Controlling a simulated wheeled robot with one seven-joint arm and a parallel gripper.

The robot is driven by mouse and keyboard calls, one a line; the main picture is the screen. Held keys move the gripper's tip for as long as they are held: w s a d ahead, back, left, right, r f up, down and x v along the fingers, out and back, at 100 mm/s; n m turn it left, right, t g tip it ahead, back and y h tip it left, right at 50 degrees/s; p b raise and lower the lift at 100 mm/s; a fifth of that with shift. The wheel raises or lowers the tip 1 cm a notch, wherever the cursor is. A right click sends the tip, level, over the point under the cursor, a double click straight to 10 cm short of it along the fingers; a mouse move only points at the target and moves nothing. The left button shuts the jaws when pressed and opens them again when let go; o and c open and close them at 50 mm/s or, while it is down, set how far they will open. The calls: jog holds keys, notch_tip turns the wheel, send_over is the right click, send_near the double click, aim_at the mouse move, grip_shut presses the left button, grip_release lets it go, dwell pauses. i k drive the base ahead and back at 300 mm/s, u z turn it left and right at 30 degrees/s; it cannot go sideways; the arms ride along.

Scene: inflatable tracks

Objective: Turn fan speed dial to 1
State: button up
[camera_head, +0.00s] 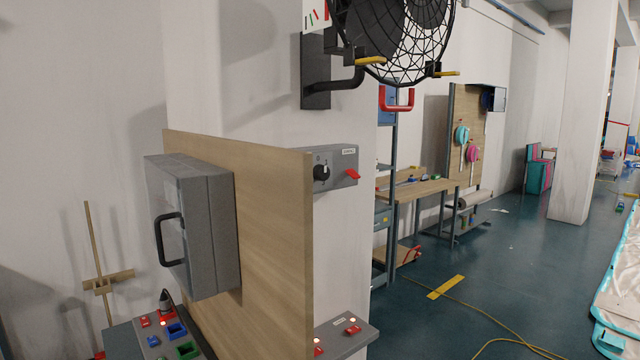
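The fan control box (341,167) is a grey box on the white wall pillar, just past the right edge of the wooden panel. The dial's setting is too small to read. A red knob or lever (353,175) sits on the box's right side. The fan (395,38), with a black wire cage, is mounted above on a dark wall bracket. My gripper does not show in this view.
The wooden panel (270,200) stands close in front and carries a grey case (190,225) with a black handle. Consoles with buttons lie below on both sides. A workbench (420,188) stands behind. The floor at right is open, with a yellow cable (480,335) and an inflatable (622,290).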

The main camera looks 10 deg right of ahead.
aim_at(321, 172)
jog(key=u, duration=2.75)
jog(key=k, duration=1.2)
jog(key=z, duration=1.25)
jog(key=i, duration=0.5)
